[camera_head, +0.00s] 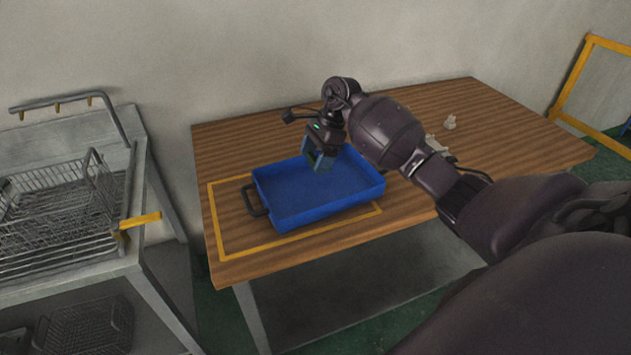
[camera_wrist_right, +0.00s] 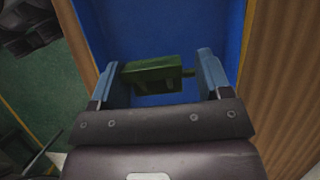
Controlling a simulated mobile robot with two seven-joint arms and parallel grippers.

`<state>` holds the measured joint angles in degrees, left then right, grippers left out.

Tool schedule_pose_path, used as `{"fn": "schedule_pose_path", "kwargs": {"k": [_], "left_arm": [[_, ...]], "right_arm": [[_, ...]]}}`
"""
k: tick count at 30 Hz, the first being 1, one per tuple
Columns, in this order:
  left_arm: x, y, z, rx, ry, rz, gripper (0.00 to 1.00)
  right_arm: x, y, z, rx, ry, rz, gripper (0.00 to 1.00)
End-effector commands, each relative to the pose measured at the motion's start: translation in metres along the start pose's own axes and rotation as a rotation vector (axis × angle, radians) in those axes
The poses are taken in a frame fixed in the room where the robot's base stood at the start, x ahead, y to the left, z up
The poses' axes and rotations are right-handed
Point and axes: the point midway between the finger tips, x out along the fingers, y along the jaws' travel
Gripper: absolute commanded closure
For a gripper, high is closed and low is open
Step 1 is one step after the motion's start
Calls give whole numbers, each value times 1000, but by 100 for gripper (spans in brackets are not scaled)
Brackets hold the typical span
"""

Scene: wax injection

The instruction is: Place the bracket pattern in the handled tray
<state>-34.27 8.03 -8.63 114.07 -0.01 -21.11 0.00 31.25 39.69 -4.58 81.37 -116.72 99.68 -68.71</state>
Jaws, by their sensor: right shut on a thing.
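The green bracket pattern (camera_wrist_right: 152,72) is between the two blue fingers of my right gripper (camera_wrist_right: 160,66) in the right wrist view. The fingers are shut on it. The blue handled tray (camera_head: 330,205) lies on the wooden table with a dark handle at its left end. In the head view my right gripper (camera_head: 319,162) points down over the rear middle of the tray. The tray's blue floor (camera_wrist_right: 170,20) shows behind the bracket in the wrist view. I cannot tell the gap between bracket and floor. My left gripper is not in view.
The tray sits partly within a yellow outline (camera_head: 235,251) on the wooden table (camera_head: 500,140). Small pale pieces (camera_head: 449,122) stand on the table right of my arm. A metal rack with wire baskets (camera_head: 65,205) stands at the left. The tray floor looks clear.

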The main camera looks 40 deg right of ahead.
Motion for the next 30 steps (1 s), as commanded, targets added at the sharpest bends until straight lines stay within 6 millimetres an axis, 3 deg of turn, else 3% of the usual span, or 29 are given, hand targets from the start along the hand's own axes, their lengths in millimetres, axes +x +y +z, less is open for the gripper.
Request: {"fn": "schedule_pose_path", "kwargs": {"k": [4,13,21,30], "left_arm": [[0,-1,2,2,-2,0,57],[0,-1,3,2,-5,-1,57],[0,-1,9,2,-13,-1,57],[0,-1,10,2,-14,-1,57]], "right_arm": [[25,0,-10,2,-2,0,51],[42,0,-18,1,-1,0,51],[74,0,-31,1,-1,0,51],[76,0,-32,-1,1,-2,51]]}}
